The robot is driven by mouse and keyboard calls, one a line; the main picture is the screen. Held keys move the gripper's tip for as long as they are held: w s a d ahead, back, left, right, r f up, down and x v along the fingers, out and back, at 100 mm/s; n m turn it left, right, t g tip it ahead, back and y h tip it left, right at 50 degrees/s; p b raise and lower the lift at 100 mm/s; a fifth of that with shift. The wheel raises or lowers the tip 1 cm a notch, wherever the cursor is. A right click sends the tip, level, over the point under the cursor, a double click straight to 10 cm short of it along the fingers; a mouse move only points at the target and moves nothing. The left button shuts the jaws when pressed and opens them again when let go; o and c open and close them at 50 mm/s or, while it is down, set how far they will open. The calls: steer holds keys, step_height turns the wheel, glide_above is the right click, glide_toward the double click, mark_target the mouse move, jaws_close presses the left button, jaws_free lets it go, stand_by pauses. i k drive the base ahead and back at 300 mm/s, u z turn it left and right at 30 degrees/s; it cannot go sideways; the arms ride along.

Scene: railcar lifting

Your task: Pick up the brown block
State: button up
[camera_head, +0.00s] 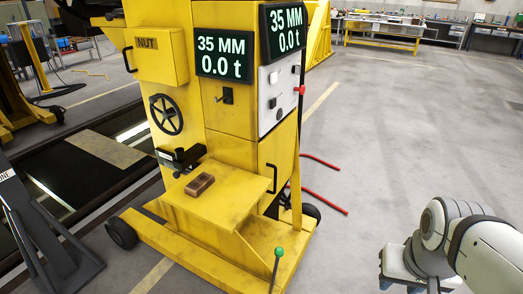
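The brown block (200,185) lies flat on the yellow shelf (233,196) at the front of a yellow lifting jack (228,120). It is small and has a darker mark on its top. White links of my arm show at the lower right, well apart from the block. My gripper is not clearly visible, and nothing of mine touches the block.
A black clamp-like part (183,157) sits just behind the block. A green-knobbed lever (278,252) rises at the front of the jack. Red bars (325,200) lie on the floor at its right. A dark pit (75,165) is at left. The grey floor at right is clear.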

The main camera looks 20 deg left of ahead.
mark_target(195, 187)
steer(key=z, duration=2.6)
steer(key=k, duration=2.7)
steer(key=u, duration=2.05)
steer(key=i, duration=1)
steer(key=u, duration=0.1)
